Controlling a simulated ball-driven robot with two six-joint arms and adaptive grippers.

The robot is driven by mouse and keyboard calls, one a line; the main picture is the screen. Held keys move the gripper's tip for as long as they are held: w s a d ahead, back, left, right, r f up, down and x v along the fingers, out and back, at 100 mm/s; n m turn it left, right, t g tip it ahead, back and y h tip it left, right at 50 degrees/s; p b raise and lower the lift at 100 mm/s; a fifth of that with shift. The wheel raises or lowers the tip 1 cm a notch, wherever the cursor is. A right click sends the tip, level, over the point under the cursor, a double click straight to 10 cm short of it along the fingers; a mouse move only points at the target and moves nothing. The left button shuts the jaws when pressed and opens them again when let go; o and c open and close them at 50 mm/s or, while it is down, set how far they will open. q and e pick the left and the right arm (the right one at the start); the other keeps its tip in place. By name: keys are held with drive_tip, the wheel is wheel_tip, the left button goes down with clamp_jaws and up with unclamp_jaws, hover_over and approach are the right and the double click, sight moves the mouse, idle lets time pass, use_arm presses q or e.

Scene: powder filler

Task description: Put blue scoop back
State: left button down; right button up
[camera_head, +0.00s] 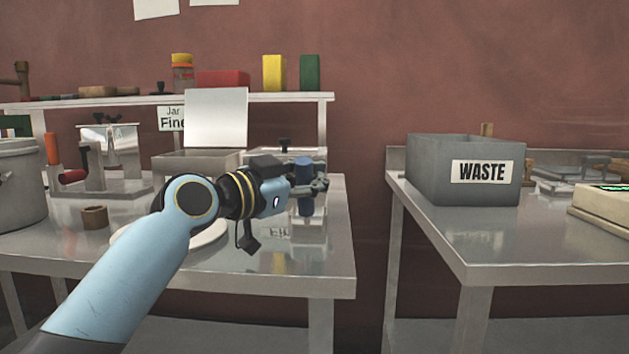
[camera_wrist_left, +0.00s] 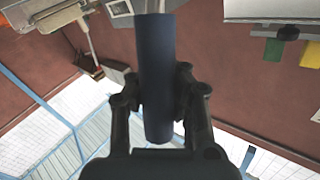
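The blue scoop (camera_head: 305,172) is upright in the head view, at the right end of the left table. Its dark blue handle (camera_wrist_left: 155,50) runs between the fingers in the left wrist view. My left gripper (camera_head: 312,187) is shut on this handle, with a finger on each side. The scoop's lower end is hard to make out against a clear container (camera_head: 310,228); I cannot tell whether it is inside it or in front of it. My right gripper is not in view.
A metal box with a raised white lid (camera_head: 216,117) stands behind my left arm. A shelf (camera_head: 250,98) with jars and coloured blocks runs above the left table (camera_head: 325,280). A grey WASTE bin (camera_head: 432,175) stands on the right table (camera_head: 500,245), across a gap.

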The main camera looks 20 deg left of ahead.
use_arm(q)
drive_tip(key=c, duration=1.4)
unclamp_jaws()
drive_tip(key=shift+c, duration=0.2)
drive_tip(key=p+v, duration=0.1)
drive_tip(key=v, duration=1.1)
drive_tip(key=shift+p, duration=0.4)
drive_tip(key=shift+a, duration=0.1)
